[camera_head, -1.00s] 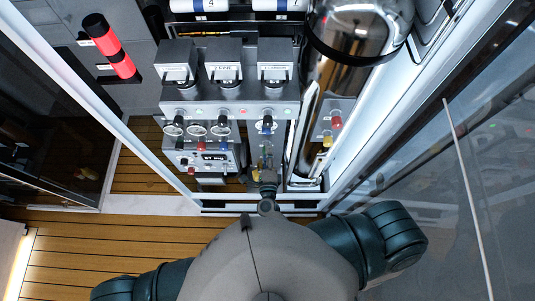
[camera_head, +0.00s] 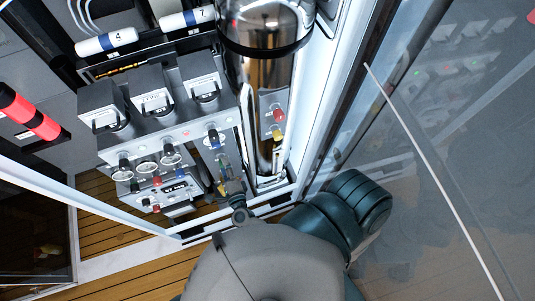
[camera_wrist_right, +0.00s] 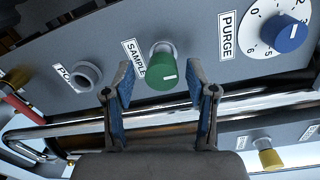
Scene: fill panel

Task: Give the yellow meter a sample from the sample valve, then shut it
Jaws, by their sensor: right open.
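The green knob (camera_wrist_right: 163,76) beside the SAMPLE label sits on the grey panel in the right wrist view, with a white mark on its face. My right gripper (camera_wrist_right: 160,86) is open, its two blue-padded fingers on either side of the knob in the picture. I cannot tell whether they touch it. In the head view the right gripper (camera_head: 226,178) shows small, in front of the valve panel. I cannot make out a yellow meter for certain. My left gripper is not in view.
A blue PURGE knob (camera_wrist_right: 288,36) with a numbered dial is right of the green knob, and a grey port (camera_wrist_right: 88,76) is left. A metal pipe (camera_wrist_right: 70,128) runs below. A yellow knob (camera_wrist_right: 270,158) is lower right. A shiny cylinder (camera_head: 262,75) stands beside the panel.

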